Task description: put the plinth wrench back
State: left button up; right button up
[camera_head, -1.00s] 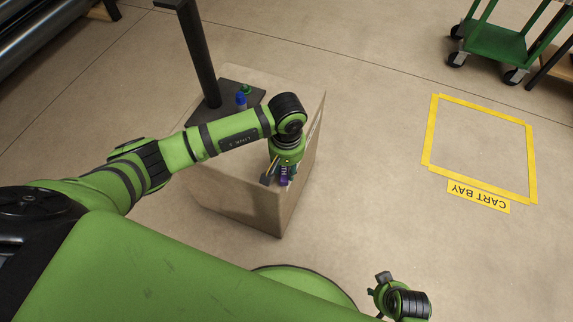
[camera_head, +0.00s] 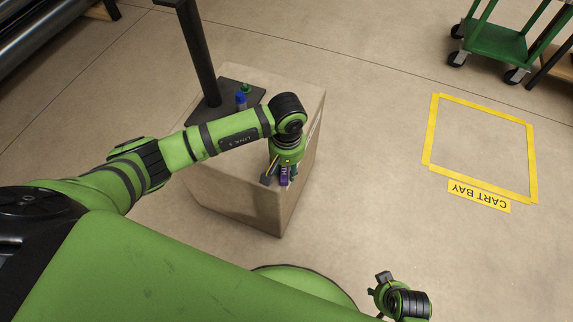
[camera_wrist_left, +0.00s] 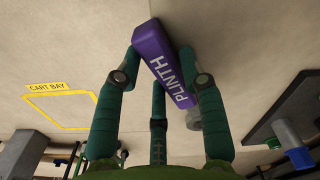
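The plinth wrench is a purple bar marked PLINTH (camera_wrist_left: 163,62) with a grey end, in the left wrist view. In the head view a small purple part of it (camera_head: 285,174) shows below my left wrist. My left gripper (camera_head: 279,180) is low over the near right part of a beige box-like plinth (camera_head: 235,205). In the wrist view its dark green fingers (camera_wrist_left: 160,65) press on both sides of the purple bar. Whether the wrench touches the plinth top is unclear. My right gripper (camera_head: 382,284) is at the bottom, its fingers too small to read.
A dark base plate with a post (camera_head: 212,112) stands on the plinth's far part. A blue-topped piece (camera_head: 241,101) and a green piece (camera_head: 246,88) are on it. A yellow CART BAY outline (camera_head: 480,148) is empty on the floor. A green cart (camera_head: 495,45) stands beyond.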

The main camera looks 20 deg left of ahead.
dwell(0.3)
pick_arm(q)
jog(key=o, duration=0.6)
jog(key=shift+c, duration=0.2)
jog(key=shift+r, duration=3.75)
